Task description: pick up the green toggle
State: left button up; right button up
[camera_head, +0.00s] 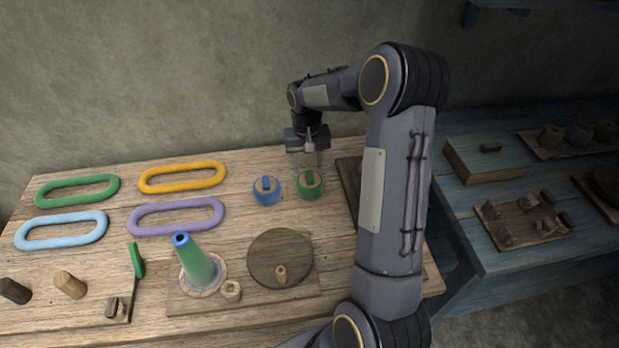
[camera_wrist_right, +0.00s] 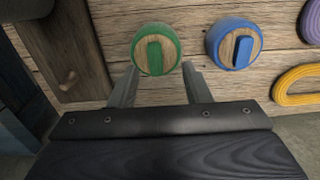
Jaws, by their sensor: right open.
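The green toggle (camera_head: 309,183) is a round green-rimmed piece with a wooden face and a green bar across it. It sits on the wooden table beside a similar blue toggle (camera_head: 266,190). My right gripper (camera_head: 307,168) is open and points down just above and behind the green toggle. In the right wrist view, the green toggle (camera_wrist_right: 155,52) shows just beyond and between the two spread fingertips (camera_wrist_right: 160,72), with its bar upright. The blue toggle (camera_wrist_right: 235,44) is to its right, outside the fingers. I cannot tell whether a finger touches the green toggle. My left gripper is not in view.
Four coloured loops, such as the yellow loop (camera_head: 149,187), lie on the left of the table. A green cone (camera_head: 200,265) stands in front, near a round wooden disc (camera_head: 262,262). A dark wooden board (camera_wrist_right: 62,45) lies left of the green toggle in the wrist view.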

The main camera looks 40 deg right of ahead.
aim_at(310, 179)
jog(key=f, duration=0.5)
jog(key=shift+s+d+f, duration=0.2)
jog(key=shift+s, duration=0.15)
jog(key=shift+c, duration=0.2)
grip_shut()
